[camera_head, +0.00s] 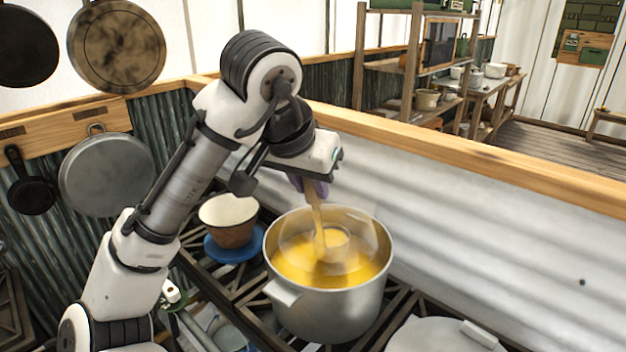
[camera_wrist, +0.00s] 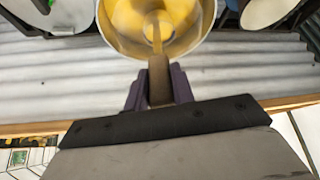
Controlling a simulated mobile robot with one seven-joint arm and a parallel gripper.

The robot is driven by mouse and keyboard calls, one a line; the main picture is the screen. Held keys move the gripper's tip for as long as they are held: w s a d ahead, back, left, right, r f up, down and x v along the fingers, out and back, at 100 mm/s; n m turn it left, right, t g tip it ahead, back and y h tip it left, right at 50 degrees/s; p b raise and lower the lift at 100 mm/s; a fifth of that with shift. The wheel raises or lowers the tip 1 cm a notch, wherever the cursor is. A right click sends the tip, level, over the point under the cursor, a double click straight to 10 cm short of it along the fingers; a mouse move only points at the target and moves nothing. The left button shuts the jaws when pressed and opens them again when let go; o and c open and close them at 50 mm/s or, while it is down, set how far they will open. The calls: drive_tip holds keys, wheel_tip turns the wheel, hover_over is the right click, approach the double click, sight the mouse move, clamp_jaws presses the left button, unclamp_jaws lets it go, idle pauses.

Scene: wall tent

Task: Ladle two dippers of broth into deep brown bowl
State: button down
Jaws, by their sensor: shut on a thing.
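My gripper (camera_head: 316,188) is shut on the handle of a ladle (camera_head: 317,215) above a large steel pot. In the wrist view my gripper (camera_wrist: 158,88) holds the brown handle between its purple fingers. The ladle's cup is down inside the pot (camera_head: 326,305), in the yellow broth (camera_head: 290,267); its exact depth is blurred. The pot also shows in the wrist view (camera_wrist: 112,38). A deep brown bowl (camera_head: 233,236) with a pale inside stands upright on a blue plate (camera_head: 229,256), left of the pot. The visible inside of the bowl looks empty.
The pot stands on a black stove grate (camera_head: 250,289). A lidded metal pot (camera_head: 440,337) is at the lower right. A corrugated wall with a wooden rail (camera_head: 455,160) runs behind the stove. Pans (camera_head: 105,172) hang on the left wall.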

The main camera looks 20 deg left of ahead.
drive_tip(key=w+r+p+v, duration=0.1)
drive_tip(key=p+v, duration=0.4)
drive_tip(key=v, duration=0.1)
drive_tip(key=s, duration=0.8)
drive_tip(key=shift+a+b, duration=0.3)
drive_tip(key=shift+s+f, duration=0.1)
drive_tip(key=shift+s, duration=0.05)
idle(1.1)
